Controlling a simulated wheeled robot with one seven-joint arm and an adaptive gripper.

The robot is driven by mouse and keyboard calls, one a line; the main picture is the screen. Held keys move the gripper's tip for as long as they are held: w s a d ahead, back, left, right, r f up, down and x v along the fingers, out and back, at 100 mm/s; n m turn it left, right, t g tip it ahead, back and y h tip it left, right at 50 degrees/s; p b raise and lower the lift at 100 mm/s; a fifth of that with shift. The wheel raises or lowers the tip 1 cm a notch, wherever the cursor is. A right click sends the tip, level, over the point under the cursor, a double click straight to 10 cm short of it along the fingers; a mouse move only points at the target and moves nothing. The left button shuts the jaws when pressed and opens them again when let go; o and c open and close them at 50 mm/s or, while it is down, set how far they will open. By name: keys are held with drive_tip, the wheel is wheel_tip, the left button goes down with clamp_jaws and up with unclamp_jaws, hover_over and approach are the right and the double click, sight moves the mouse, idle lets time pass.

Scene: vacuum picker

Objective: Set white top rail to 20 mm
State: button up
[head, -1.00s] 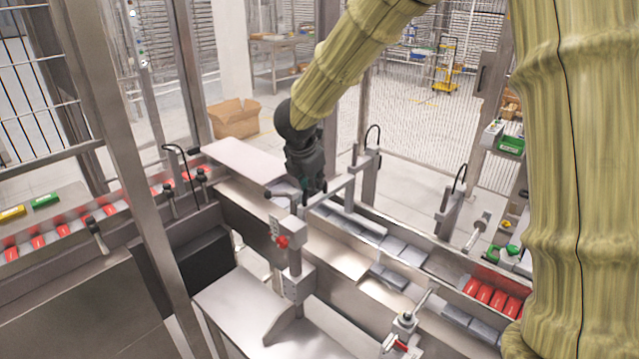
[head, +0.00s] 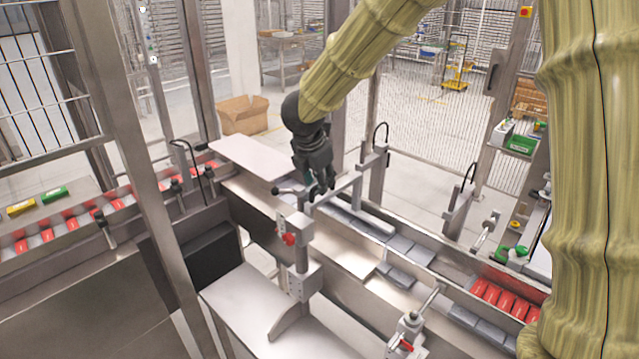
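A pale rail (head: 362,216) runs lengthwise above the channel of grey packs in the head view, and I take it to be the white top rail. A bracket arm (head: 345,190) reaches to it from a post behind. No scale reading is legible.
Grey packs (head: 398,277) lie in the channel, with red packs (head: 498,298) further right. Another clamp with a red handle (head: 404,345) is at the front. A pale plate (head: 250,157) lies left of my gripper. Metal frame posts (head: 130,150) stand at left.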

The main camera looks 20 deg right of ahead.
drive_tip(key=v, duration=1)
drive_tip(key=shift+s, duration=0.15)
